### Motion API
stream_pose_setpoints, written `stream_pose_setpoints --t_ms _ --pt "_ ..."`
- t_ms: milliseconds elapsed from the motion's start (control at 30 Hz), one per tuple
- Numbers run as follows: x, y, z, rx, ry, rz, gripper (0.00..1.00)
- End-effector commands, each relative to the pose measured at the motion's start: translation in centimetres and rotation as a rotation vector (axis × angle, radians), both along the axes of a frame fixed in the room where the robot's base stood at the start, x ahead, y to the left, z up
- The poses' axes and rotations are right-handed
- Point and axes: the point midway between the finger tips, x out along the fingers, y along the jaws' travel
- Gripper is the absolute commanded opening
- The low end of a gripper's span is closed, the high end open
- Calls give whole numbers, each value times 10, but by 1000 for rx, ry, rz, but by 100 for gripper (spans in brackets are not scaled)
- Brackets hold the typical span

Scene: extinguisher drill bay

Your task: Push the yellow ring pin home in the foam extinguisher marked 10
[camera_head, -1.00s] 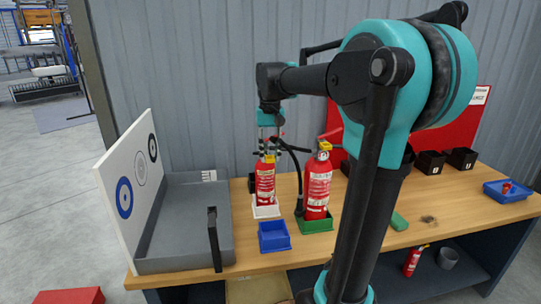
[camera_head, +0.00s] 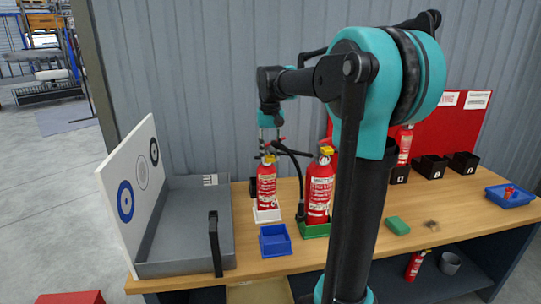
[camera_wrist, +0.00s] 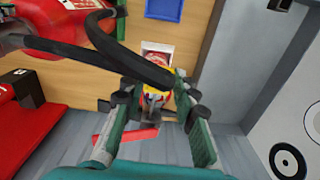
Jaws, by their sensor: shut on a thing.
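A red extinguisher (camera_head: 267,188) stands upright in a white tray (camera_head: 267,215), its number too small to read. My gripper (camera_head: 268,150) points down at its top, with one finger on each side. In the wrist view my gripper (camera_wrist: 155,98) is shut on the yellow ring pin (camera_wrist: 153,92) at the extinguisher's head. The fingers partly hide the pin, and I cannot tell how deep it sits. A second red extinguisher (camera_head: 319,192) with a yellow part on top stands close to the right in a green tray (camera_head: 315,230), a black hose beside it.
A blue bin (camera_head: 274,240) stands in front of the two extinguishers. A grey tray (camera_head: 185,260) with a white target board (camera_head: 135,190) is at left. Black bins (camera_head: 430,167), another extinguisher (camera_head: 404,145), a green block (camera_head: 398,226) and a blue tray (camera_head: 510,196) lie to the right.

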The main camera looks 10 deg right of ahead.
Motion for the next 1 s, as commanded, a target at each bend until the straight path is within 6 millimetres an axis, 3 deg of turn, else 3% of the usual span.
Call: stream_pose_setpoints --t_ms 1000 --pt "37 -2 0 0 0 0 0"
